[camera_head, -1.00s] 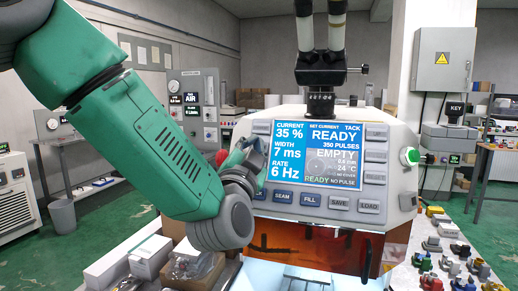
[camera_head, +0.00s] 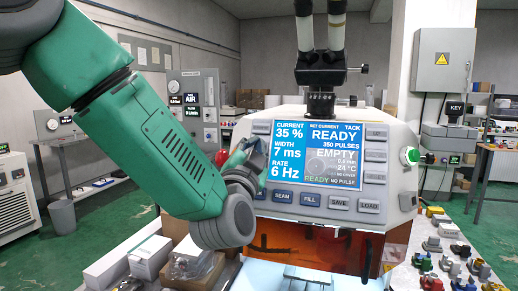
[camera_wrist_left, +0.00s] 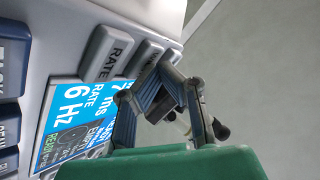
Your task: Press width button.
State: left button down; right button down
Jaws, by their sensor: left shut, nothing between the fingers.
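The welding machine's panel has a blue screen (camera_head: 317,153) reading current 35 %, width 7 ms, rate 6 Hz. A column of grey buttons lies left of the screen, partly hidden by my left gripper (camera_head: 250,147). In the left wrist view the rate button (camera_wrist_left: 108,52) is readable. The button beside it, likely the width button (camera_wrist_left: 147,54), is partly covered by my gripper's fingertips (camera_wrist_left: 169,66). My left gripper is shut and empty, its tips close to that button. I cannot tell whether they touch. My right gripper is not in view.
A row of buttons with seam (camera_head: 282,196) and fill (camera_head: 310,199) runs below the screen. A green knob (camera_head: 409,156) is at the panel's right. Boxes (camera_head: 150,255) stand below my left arm. A microscope (camera_head: 320,65) rises above the machine.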

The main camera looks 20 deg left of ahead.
pick_arm(q)
jog(key=shift+w, duration=0.15)
dwell(0.4)
jog(key=shift+s+r, duration=0.3)
jog(key=shift+s, duration=0.45)
jog(key=s, duration=0.1)
jog(key=s+r+p, duration=0.1)
jog(key=s, duration=0.1)
jog(key=s+r, duration=0.1)
jog(key=shift+s+a+r+p, duration=0.1)
jog(key=shift+s+p, duration=0.15)
jog(key=shift+p, duration=0.1)
dwell(0.4)
